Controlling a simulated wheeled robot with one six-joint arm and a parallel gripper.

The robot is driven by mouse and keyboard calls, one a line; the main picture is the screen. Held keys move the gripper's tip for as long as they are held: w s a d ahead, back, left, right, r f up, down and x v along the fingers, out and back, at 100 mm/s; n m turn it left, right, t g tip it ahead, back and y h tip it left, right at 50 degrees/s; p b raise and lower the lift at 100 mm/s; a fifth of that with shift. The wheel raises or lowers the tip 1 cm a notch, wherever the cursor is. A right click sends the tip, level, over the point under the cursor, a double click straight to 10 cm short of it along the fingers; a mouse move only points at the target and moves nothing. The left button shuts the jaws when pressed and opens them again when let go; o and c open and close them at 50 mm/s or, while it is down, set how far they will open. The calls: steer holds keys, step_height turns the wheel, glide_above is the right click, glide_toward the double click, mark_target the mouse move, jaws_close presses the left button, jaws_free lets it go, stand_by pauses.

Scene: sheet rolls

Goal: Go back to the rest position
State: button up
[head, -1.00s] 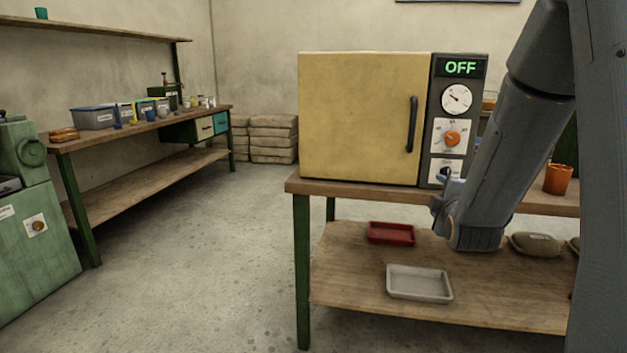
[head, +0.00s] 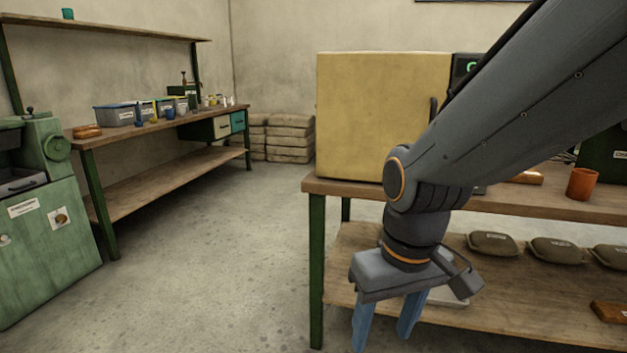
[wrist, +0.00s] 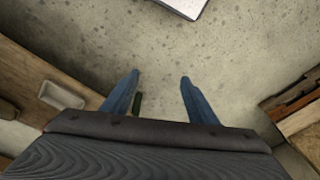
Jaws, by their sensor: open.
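My gripper (head: 386,325) hangs pointing down in front of the workbench (head: 316,262) with its two blue fingers apart and nothing between them. In the wrist view my gripper (wrist: 157,88) is also open and empty, over the bare concrete floor. My arm crosses the right half of the head view and hides most of the oven's control panel.
A yellow oven (head: 375,115) stands on the workbench, its door shut. An orange cup (head: 581,184) is at the right. Sacks (head: 494,244) lie on the lower shelf, and a pale tray (wrist: 62,95) shows in the wrist view. The floor (head: 225,260) at left is clear.

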steer(key=s+d+r+m+g+p, duration=0.1)
steer(key=s+d+r+m+p, duration=0.2)
steer(key=d+r+p, duration=0.5)
steer(key=shift+s+d+r+m+h+p, duration=0.35)
steer(key=shift+r+p, duration=0.65)
steer(key=shift+p, duration=3.75)
